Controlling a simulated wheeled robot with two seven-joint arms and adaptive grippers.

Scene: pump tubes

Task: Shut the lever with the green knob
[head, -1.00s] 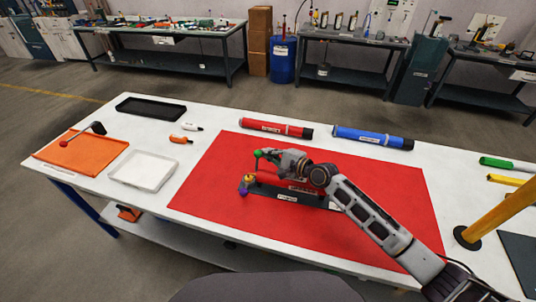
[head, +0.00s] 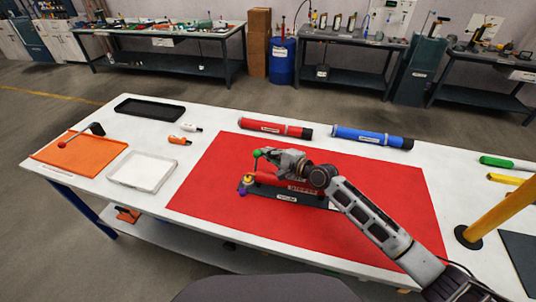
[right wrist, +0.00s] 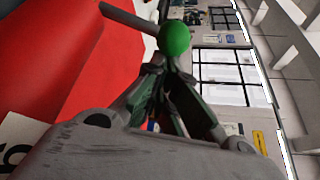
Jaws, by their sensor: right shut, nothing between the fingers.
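The green knob (head: 257,153) sits at the end of a lever on the dark pump fixture (head: 286,197), which holds a red tube (head: 272,177) on the red mat. The knob stands raised above the fixture's left end. My right gripper (head: 269,154) is just right of the knob and hides most of the lever. In the right wrist view the green knob (right wrist: 174,38) lies just beyond the shut, empty fingertips (right wrist: 161,66), and a grey lever rod (right wrist: 126,17) runs from it to the upper left. Whether the fingers touch the knob, I cannot tell. My left gripper is out of view.
Yellow and purple parts (head: 246,181) are at the fixture's left end. A red tube (head: 275,128) and a blue tube (head: 372,138) lie behind the mat (head: 215,200). Trays stand at left, and a yellow post (head: 492,217) at right. The front mat is clear.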

